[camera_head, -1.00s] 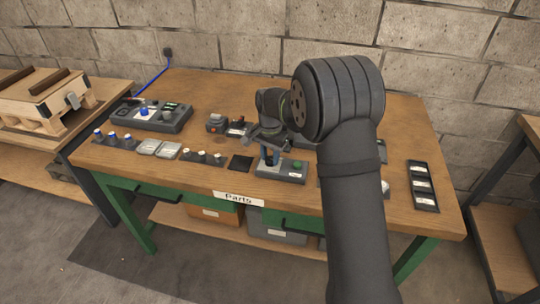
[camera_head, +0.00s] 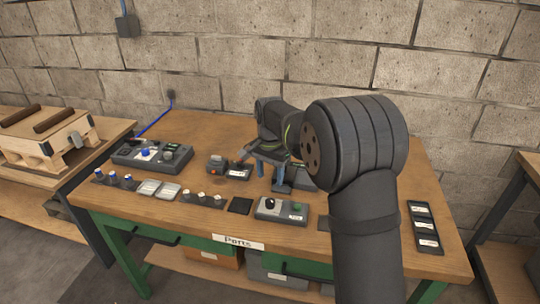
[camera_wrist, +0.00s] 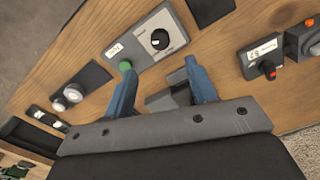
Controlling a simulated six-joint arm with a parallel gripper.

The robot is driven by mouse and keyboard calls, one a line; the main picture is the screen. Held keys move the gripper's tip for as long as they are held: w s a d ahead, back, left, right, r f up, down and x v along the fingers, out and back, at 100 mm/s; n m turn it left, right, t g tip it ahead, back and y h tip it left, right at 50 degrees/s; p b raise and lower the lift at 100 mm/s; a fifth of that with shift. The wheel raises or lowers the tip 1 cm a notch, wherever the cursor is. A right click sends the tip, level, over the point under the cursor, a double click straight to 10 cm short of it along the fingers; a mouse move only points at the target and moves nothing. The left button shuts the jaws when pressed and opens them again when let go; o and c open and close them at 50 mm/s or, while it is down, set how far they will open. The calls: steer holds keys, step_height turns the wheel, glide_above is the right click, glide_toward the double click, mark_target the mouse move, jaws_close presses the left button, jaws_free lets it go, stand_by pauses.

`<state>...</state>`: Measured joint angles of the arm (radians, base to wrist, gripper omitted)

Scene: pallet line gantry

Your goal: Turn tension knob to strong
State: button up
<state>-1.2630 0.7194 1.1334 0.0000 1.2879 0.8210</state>
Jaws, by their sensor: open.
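A grey control box (camera_head: 290,214) at the front middle of the bench carries a black knob (camera_head: 270,203) and a green button (camera_head: 298,207). In the wrist view the black knob (camera_wrist: 158,39) has a pale pointer mark and a printed dial around it; the labels are too small to read. I cannot tell whether this is the tension knob. My gripper (camera_head: 270,174) is open and empty, behind this box and apart from the knob. In the wrist view its blue fingers (camera_wrist: 160,66) point toward the box, with the knob beyond them.
A larger control panel (camera_head: 152,155) and several small knobs stand farther left. A dark switch strip (camera_head: 424,228) lies right of my arm.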

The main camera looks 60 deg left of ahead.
step_height(320, 180, up, 7)
glide_above(270, 201)
steer(key=shift+r, duration=0.2)
steer(key=shift+f, duration=0.1)
stand_by(0.5)
step_height(270, 201, down, 17)
steer(key=shift+f, duration=0.15)
stand_by(0.4)
steer(key=shift+a, duration=0.1)
